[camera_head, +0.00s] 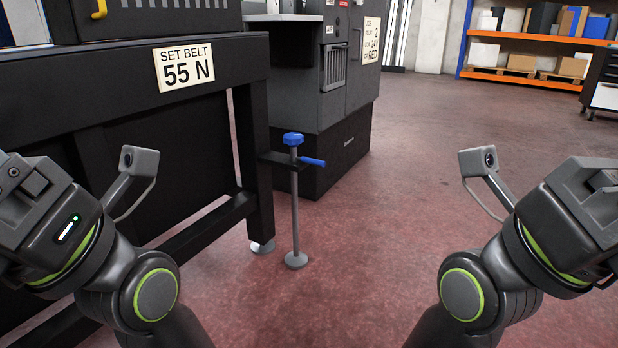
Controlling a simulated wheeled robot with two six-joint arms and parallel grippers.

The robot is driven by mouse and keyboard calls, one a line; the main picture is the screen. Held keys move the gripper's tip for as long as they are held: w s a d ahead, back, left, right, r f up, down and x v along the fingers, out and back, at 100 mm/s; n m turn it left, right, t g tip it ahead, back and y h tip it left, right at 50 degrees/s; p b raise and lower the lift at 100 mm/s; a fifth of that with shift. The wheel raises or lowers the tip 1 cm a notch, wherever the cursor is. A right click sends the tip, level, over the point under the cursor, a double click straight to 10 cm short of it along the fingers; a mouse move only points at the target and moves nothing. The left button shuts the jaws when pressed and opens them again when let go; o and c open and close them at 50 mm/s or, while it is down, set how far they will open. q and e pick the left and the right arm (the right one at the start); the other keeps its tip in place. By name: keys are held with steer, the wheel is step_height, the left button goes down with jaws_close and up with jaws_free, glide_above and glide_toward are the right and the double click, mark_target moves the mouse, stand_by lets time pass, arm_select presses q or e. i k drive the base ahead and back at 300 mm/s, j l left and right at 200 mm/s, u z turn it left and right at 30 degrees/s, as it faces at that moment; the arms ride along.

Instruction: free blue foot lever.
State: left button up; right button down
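A blue foot lever (313,162) sticks out to the right from a black bracket (283,160) on a grey upright rod (295,215). The rod has a blue knob (293,139) on top and a round grey foot (296,260) on the floor. It stands beside the front leg of the black table. My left arm comes in at the left and my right arm at the right, both well apart from the lever. The fingers of both grippers are outside the picture.
The black table (208,121) with a "SET BELT 55 N" sign (183,66) fills the left. A dark grey machine cabinet (347,95) stands behind the rod. Shelves with boxes (540,57) are at the back right. The reddish floor (400,190) in the middle and right is clear.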

mark_target(312, 161)
steer(key=i+l+u, duration=0.75)
